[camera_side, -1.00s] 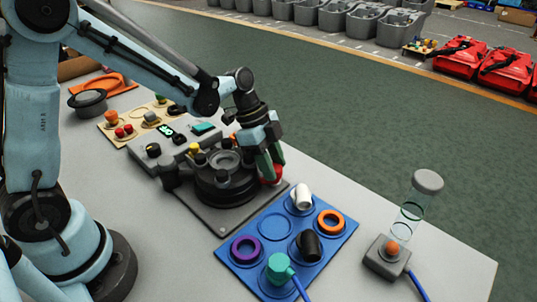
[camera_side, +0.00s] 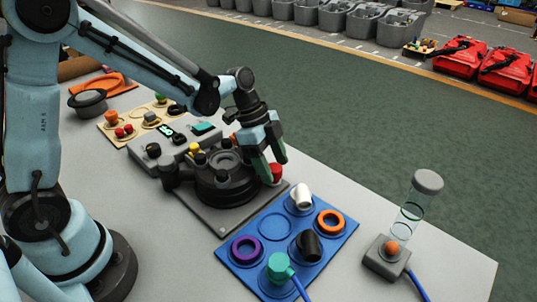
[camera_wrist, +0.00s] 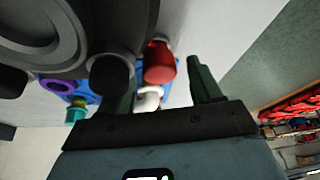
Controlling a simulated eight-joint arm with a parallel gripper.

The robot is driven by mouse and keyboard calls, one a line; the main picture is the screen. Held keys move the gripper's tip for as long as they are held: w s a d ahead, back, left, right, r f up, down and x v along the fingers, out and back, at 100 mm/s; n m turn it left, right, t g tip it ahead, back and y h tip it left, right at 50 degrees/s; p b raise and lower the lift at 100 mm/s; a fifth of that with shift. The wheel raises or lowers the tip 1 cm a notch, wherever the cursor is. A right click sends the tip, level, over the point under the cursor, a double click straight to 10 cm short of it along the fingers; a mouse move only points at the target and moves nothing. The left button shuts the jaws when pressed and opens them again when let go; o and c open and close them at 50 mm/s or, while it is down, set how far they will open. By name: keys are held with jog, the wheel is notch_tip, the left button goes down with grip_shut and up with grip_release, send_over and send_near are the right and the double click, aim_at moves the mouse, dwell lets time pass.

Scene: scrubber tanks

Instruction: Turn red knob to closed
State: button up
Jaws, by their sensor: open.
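The red knob (camera_side: 276,173) is on the far right side of the round black device (camera_side: 225,185), partly hidden behind my gripper in the side view. In the wrist view the red knob (camera_wrist: 159,62) shows between my two fingers, nearer the left one. My gripper (camera_side: 273,172) points down beside the device with its green fingers apart and nothing held. In the wrist view my gripper (camera_wrist: 165,80) is open too. I cannot tell whether a finger touches the knob. The knob's turn position is not clear.
A blue board (camera_side: 300,262) with white, black and teal fittings and orange and purple rings lies in front of the device. A grey box with a clear tube (camera_side: 408,215) stands to the right. A control panel (camera_side: 180,140) sits behind left. Table between board and tube is bare.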

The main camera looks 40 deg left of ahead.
jog(key=v, duration=1.2)
jog(key=shift+c, duration=0.3)
jog(key=shift+c, duration=1)
jog(key=r+n+g+y, duration=0.1)
jog(key=n+y, duration=0.3)
jog(key=n, duration=1.4)
send_over(275, 166)
notch_tip(275, 166, down, 12)
jog(key=shift+r, duration=0.1)
